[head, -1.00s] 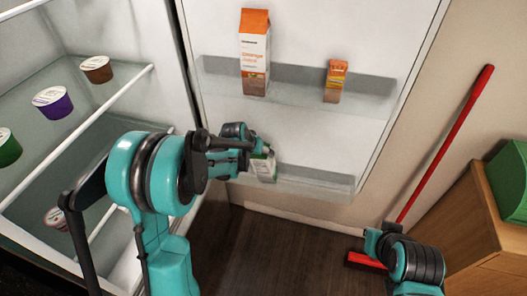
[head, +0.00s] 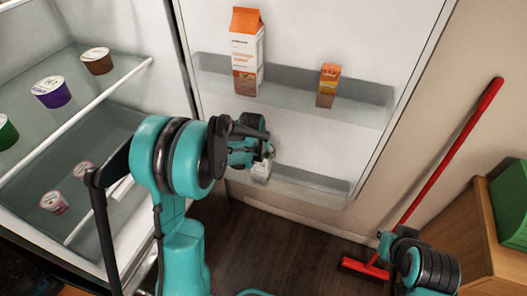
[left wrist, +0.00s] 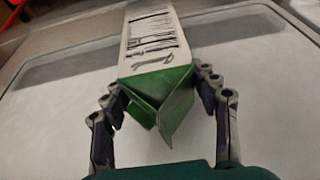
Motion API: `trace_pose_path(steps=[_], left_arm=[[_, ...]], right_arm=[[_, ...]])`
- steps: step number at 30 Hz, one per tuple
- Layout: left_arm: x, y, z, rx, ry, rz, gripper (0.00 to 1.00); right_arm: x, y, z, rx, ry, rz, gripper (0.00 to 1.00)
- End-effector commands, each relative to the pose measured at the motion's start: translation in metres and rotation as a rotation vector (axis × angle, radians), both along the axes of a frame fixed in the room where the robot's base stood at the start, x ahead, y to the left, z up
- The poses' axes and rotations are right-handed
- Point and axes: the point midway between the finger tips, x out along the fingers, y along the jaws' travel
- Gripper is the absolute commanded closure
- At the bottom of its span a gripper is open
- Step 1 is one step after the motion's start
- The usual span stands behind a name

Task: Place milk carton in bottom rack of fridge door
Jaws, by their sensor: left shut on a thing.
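The milk carton, white with a green folded top, is between the fingers of my left gripper (left wrist: 157,88) in the left wrist view, where its white printed side (left wrist: 155,40) points away from the camera. In the head view my left gripper (head: 262,155) is at the left end of the bottom door rack (head: 318,186). Only a small white part of the carton (head: 261,173) shows below the gripper there. The arm and gripper hide the rest, and I cannot tell whether its base touches the rack. My right gripper is out of view.
An orange juice carton (head: 247,52) and a small orange carton (head: 328,86) stand on the upper door rack (head: 290,97). Cups, including a purple one (head: 52,92), sit on fridge shelves at left. A red broom (head: 450,150) leans at right. The bottom rack's right part looks empty.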

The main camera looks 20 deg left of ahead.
Motion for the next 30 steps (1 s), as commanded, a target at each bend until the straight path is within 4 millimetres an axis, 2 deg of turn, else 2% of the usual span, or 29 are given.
trace_pose_path(steps=[8,9,10,11,22,26,30], left_arm=[[0.001,0.0,-0.003,-0.001,-0.002,0.0,1.0],[0.0,0.0,-0.003,-0.001,-0.001,0.0,0.3],[0.0,-0.001,-0.002,-0.001,-0.001,0.0,0.22],[0.0,-0.001,-0.002,-0.001,-0.001,0.0,0.2],[0.0,-0.001,0.002,-0.001,-0.001,0.0,0.2],[-0.006,-0.001,0.019,-0.001,-0.001,0.0,0.2],[-0.019,-0.001,0.049,-0.001,-0.001,0.0,0.2]], right_arm=[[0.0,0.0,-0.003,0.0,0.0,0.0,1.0],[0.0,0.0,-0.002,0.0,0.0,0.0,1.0],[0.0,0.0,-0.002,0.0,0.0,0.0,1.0],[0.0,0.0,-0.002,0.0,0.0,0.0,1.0],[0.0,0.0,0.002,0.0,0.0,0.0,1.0],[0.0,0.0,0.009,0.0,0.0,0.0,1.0],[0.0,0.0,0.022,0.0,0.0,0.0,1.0]])
